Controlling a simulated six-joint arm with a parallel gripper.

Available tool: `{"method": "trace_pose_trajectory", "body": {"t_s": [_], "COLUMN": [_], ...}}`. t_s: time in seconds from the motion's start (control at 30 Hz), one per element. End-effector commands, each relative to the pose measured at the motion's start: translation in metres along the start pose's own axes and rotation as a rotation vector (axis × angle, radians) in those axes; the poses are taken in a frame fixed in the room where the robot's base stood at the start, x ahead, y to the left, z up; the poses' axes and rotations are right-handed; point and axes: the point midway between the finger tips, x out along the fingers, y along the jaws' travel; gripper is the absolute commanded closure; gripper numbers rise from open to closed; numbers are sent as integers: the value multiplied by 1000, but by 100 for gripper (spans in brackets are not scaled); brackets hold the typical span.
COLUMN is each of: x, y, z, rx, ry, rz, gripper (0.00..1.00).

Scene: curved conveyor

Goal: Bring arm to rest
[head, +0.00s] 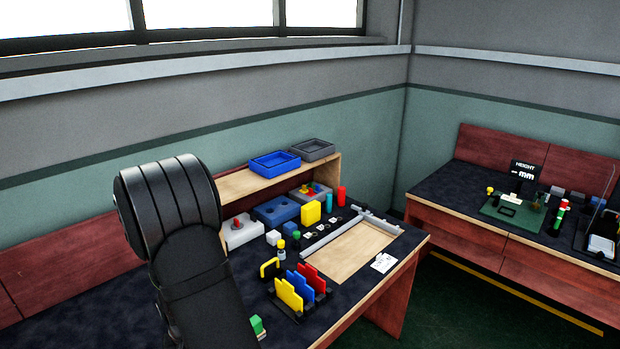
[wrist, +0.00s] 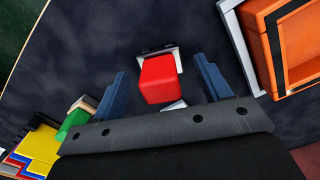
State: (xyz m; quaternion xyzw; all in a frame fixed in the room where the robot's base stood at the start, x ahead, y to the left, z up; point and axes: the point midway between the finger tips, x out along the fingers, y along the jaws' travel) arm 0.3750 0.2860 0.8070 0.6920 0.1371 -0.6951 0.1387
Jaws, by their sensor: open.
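My gripper (wrist: 160,66) shows in the wrist view with its two blue fingers spread apart. A red block (wrist: 158,80) shows in the gap between the fingers, with dark gaps on both sides, so the fingers do not touch it. It is seen against a small black and white piece on the dark bench top. How far the block lies below the fingertips I cannot tell. In the head view my black arm stands at the left and the gripper is out of sight.
An orange tray (wrist: 285,45) lies close on the right in the wrist view; a green block (wrist: 73,124) is at left. In the head view, upright coloured plates (head: 289,296), a yellow block (head: 311,212) and a shelf with a blue tray (head: 274,164) crowd the bench.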

Motion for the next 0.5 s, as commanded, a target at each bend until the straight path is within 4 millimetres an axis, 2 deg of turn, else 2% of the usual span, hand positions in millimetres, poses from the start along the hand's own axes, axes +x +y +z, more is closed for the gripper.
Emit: {"method": "trace_pose_trajectory", "body": {"t_s": [0.03,0.5], "x": [-12,-96], "y": [-1,0], "z": [-2,-2], "rx": [0,0], "ry": [9,10], "rz": [-3,-3], "gripper": [30,30]}}
